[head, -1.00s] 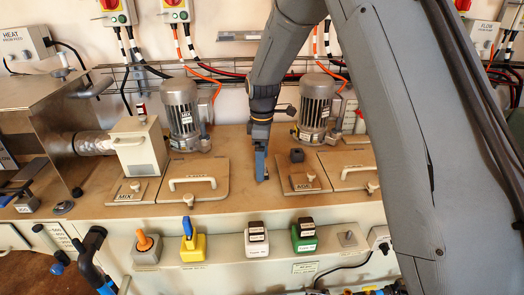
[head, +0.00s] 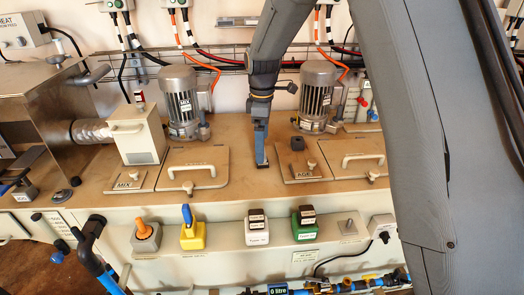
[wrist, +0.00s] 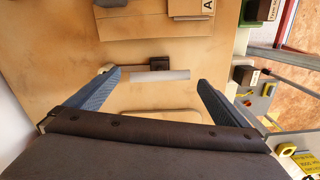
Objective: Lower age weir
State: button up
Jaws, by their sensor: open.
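The age weir is not plainly identifiable. A beige plate labelled AGE (head: 304,178), with a small knob (head: 311,164), lies on the tan deck in the head view. A dark block (head: 297,144) stands at its back edge. My gripper (head: 261,163) points down just left of this plate, low over the deck. In the wrist view my gripper (wrist: 160,79) has its blue fingers wide apart. A dark block (wrist: 158,62) and a pale strip (wrist: 160,76) show between and beyond the fingertips. A plate marked A (wrist: 190,8) is at the top edge.
A plate labelled MIX (head: 128,181) and a handled lid (head: 195,178) lie to the left. Another handled lid (head: 358,168) lies right of the AGE plate. Two grey motors (head: 182,105) (head: 317,100) stand behind. Switches, including a green one (head: 305,227), line the front panel.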

jog(key=shift+r+b, duration=0.35)
jog(key=shift+r, duration=1.65)
jog(key=s+d+f+m, duration=0.1)
jog(key=s+d+m, duration=0.3)
jog(key=s, duration=0.5)
jog(key=s+d+f+m, duration=0.2)
jog(key=s+d+m, duration=0.2)
jog(key=s, duration=0.5)
jog(key=s+d+f+m, duration=0.1)
jog(key=s+d+m, duration=0.4)
jog(key=s+m, duration=0.2)
jog(key=shift+s+f+m+t, duration=0.3)
jog(key=shift+s+m, duration=0.1)
jog(key=shift+s, duration=0.75)
